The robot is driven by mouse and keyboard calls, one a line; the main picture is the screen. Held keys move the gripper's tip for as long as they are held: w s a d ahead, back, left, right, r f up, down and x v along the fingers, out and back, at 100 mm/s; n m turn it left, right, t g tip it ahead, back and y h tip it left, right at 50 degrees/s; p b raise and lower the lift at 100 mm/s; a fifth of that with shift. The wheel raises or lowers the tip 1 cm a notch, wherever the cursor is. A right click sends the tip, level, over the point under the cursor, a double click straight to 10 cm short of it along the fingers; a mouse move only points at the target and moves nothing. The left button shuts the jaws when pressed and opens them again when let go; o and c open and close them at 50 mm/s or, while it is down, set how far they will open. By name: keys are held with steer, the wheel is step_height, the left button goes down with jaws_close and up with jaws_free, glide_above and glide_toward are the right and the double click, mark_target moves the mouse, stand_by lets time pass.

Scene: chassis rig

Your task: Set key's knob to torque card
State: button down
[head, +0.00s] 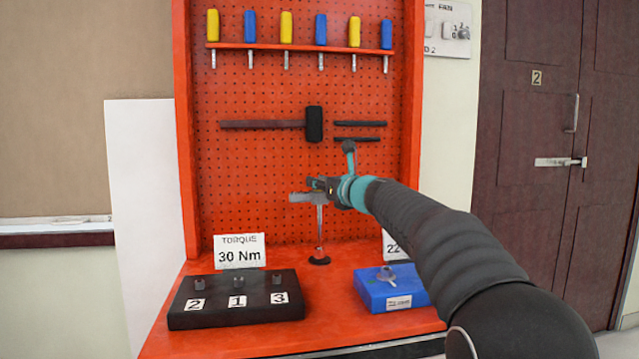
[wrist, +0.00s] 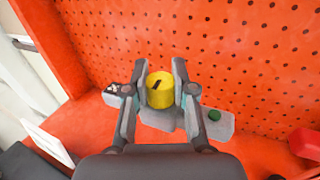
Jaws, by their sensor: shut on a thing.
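The key (head: 319,222) is a grey T-shaped tool standing upright on a dark round foot on the red bench. In the wrist view its grey crossbar (wrist: 218,126) has a small dark marked plate at the left end and a green button at the right. On top is its yellow knob (wrist: 159,96) with a black mark. My gripper (head: 318,184) is at the key's top; in the wrist view its fingers (wrist: 162,80) are shut on the knob from both sides. The torque card (head: 239,251) reads "TORQUE 30 Nm". The knob's setting is not readable.
A black block (head: 236,312) with three pegs numbered 2, 1, 3 stands front left. A blue box (head: 375,294) with a small clear item on top is at right. Another card (head: 394,250), reading "22", is partly behind my arm. A red pegboard (head: 260,190) with tools stands behind.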

steer(key=shift+m+t+h+b, duration=0.3)
steer(key=shift+m+t+h, duration=0.2)
steer(key=shift+h, duration=0.2)
steer(key=m+t+h+b, duration=0.1)
steer(key=m+t+h, duration=0.1)
steer(key=h, duration=0.1)
steer(key=shift+a+m+h, duration=0.1)
steer(key=shift+m+h, duration=0.3)
steer(key=shift+m+t+h, duration=0.25)
steer(key=shift+m+h, duration=0.75)
steer(key=shift+h, duration=0.55)
steer(key=shift+m+t+h, duration=0.25)
steer(key=shift+m+h, duration=0.75)
steer(key=shift+h, duration=0.55)
steer(key=c, duration=0.9)
jaws_free()
steer(key=s, duration=1.2)
